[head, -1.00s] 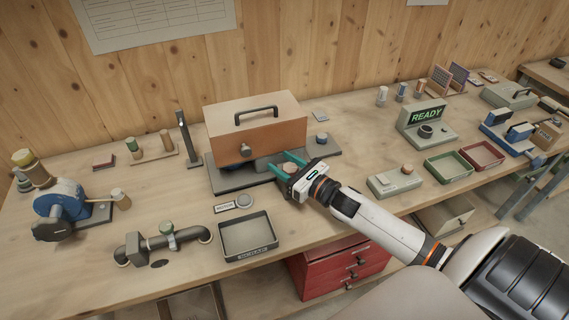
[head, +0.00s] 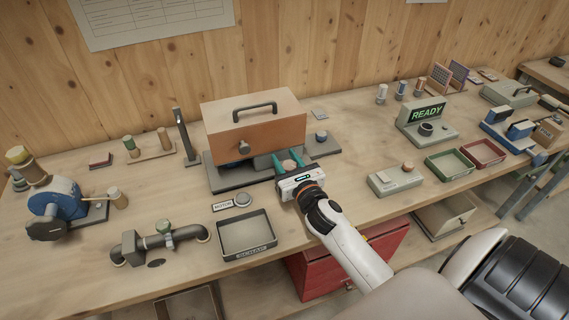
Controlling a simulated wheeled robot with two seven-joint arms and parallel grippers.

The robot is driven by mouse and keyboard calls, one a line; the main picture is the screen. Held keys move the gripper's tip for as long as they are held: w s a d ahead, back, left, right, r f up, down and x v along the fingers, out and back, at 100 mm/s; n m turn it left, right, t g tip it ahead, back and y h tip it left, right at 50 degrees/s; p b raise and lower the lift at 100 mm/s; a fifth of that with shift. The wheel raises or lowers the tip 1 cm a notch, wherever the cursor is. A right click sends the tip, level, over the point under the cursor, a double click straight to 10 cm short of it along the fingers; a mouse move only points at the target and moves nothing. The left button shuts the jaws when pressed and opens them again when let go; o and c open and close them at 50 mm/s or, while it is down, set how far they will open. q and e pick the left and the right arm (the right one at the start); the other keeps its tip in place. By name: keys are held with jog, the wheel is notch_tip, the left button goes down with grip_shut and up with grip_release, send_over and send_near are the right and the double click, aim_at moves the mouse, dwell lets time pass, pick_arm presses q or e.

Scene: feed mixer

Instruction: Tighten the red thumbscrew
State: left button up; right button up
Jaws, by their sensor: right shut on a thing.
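The feed mixer, an orange-brown box (head: 252,130) with a black top handle, stands on a dark grey base (head: 225,179) at the middle of the bench. A grey knob (head: 244,147) sits on its front face. My right gripper (head: 287,160) is at the box's lower front right, its two teal fingers pointing towards the box. It is shut on a small pinkish-brown knob (head: 289,164), mostly hidden between the fingers. I cannot make out a clearly red thumbscrew elsewhere on the mixer. My left gripper is not in view.
A scrap tray (head: 248,252) and a round button beside the motor label (head: 223,206) lie left of my arm. A grey switch box (head: 395,181) stands to the right. A display reading READY (head: 426,115) is further back. A dark pipe fitting (head: 160,242) is at front left.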

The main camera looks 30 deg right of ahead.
jog(key=m+h, duration=0.1)
jog(key=h, duration=0.1)
jog(key=m+g+h+b, duration=0.1)
jog(key=m+h, duration=0.1)
jog(key=m+g+h+b, duration=0.1)
jog(key=h, duration=0.1)
jog(key=shift+s+d+f+m, duration=0.1)
jog(key=shift+d+f+m, duration=0.05)
jog(key=shift+d+m, duration=0.15)
jog(key=shift+s+d+m+g+h+b, duration=0.1)
jog(key=shift+m+g+h+b, duration=0.35)
jog(key=shift+m+g+h, duration=0.45)
jog(key=shift+s+d+m+g+h+b, duration=0.1)
jog(key=shift+m+g+h+b, duration=0.5)
jog(key=shift+h, duration=0.6)
jog(key=shift+g, duration=0.4)
jog(key=o, duration=1)
jog(key=shift+c, duration=0.2)
